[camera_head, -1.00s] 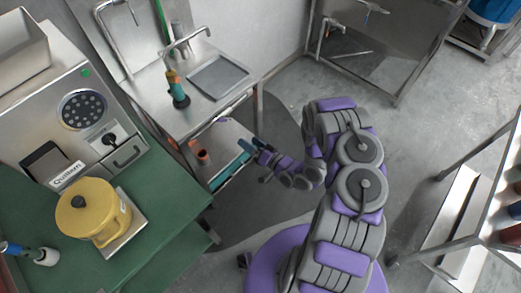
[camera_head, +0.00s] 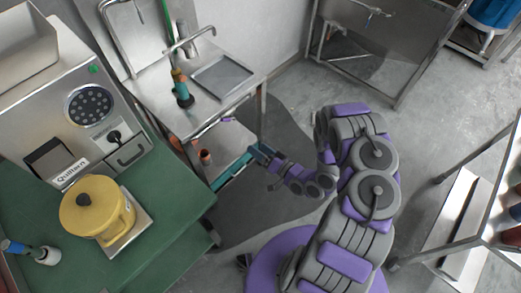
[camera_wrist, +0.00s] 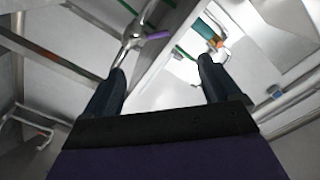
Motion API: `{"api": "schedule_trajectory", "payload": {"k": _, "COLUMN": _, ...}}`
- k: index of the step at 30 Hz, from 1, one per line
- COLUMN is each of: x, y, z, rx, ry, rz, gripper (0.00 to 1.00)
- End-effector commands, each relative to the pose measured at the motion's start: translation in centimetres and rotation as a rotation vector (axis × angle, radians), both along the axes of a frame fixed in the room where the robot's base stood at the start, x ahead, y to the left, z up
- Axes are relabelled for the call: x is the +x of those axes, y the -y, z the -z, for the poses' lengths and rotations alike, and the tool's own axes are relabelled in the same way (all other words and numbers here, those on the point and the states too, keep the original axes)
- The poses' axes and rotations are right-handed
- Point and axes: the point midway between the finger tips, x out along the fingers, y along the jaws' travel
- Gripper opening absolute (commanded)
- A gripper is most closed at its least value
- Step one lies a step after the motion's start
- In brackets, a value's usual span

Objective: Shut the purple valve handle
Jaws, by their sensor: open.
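The purple valve handle (camera_wrist: 155,36) is a small lever on a metal pipe fitting (camera_wrist: 134,38), near the top of the wrist view. In the head view a small purple piece (camera_head: 228,119) shows under the sink's front edge and is probably this handle. My gripper (camera_wrist: 161,66) is open, with one dark finger on each side of the wrist view and nothing between them. The handle appears beyond the fingertips, nearer the left finger, apparently apart from them. In the head view my gripper (camera_head: 262,155) is beside the sink stand's lower shelf.
The steel sink stand (camera_head: 225,109) has legs and a lower shelf (camera_head: 222,160) close to my gripper. Open floor (camera_head: 300,110) lies behind my arm.

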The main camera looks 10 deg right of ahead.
Motion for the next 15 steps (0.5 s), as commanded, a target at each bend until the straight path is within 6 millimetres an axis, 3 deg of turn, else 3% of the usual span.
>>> {"api": "schedule_trajectory", "payload": {"k": 8, "x": -0.3, "y": 0.5, "z": 0.0, "rx": 0.001, "ry": 0.0, "rz": 0.004, "gripper": 0.91}}
{"api": "schedule_trajectory", "payload": {"k": 15, "x": -2.2, "y": 1.5, "z": 0.0, "rx": -0.005, "ry": -0.001, "rz": 0.005, "gripper": 0.91}}
